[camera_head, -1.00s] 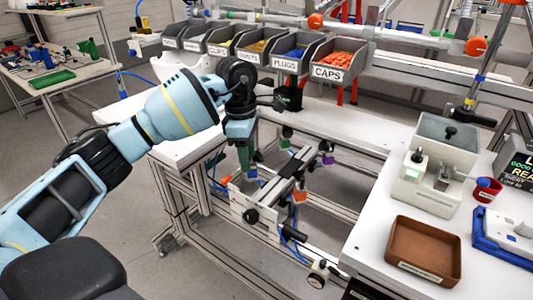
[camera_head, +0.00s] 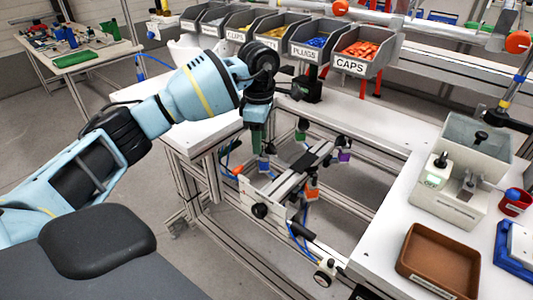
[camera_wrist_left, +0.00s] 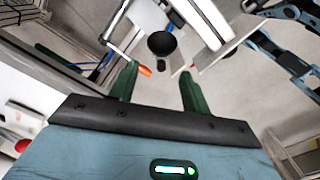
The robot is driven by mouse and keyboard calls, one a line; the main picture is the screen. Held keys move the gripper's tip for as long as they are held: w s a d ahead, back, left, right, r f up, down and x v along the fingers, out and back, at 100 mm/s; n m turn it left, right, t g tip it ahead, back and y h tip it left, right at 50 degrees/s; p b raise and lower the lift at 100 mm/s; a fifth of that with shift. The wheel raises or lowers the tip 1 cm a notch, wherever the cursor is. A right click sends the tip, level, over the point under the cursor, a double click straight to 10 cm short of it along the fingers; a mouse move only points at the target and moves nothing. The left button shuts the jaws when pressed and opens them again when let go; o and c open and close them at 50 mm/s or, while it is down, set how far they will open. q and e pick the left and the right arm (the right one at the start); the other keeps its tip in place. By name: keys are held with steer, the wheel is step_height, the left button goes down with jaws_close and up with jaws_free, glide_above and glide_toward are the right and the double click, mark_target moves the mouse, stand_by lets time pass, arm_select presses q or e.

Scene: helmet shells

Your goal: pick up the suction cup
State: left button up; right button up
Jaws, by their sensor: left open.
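My left gripper (camera_head: 259,150) comes in from the left and points down above the fixture frame. In the left wrist view its two green fingers (camera_wrist_left: 160,78) are apart with nothing between them. Beyond them is a round black knob-like part (camera_wrist_left: 162,43) on the metal fixture. The fixture (camera_head: 290,190) carries coloured clamp pieces in green, purple and orange. I cannot tell for sure which part is the suction cup. My right gripper does not show.
Grey bins stand along the back, including one labelled CAPS (camera_head: 360,52) with orange pieces. A brown tray (camera_head: 437,284) and a grey-white box device (camera_head: 455,205) stand on the right table. A red cup (camera_head: 514,205) is beside them. Metal frame bars surround the fixture.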

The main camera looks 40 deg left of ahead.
mark_target(261, 155)
arm_select(q)
step_height(261, 155, down, 4)
steer(key=shift+d+f, duration=0.15)
steer(key=shift+f, duration=0.1)
jaws_close()
stand_by(0.3)
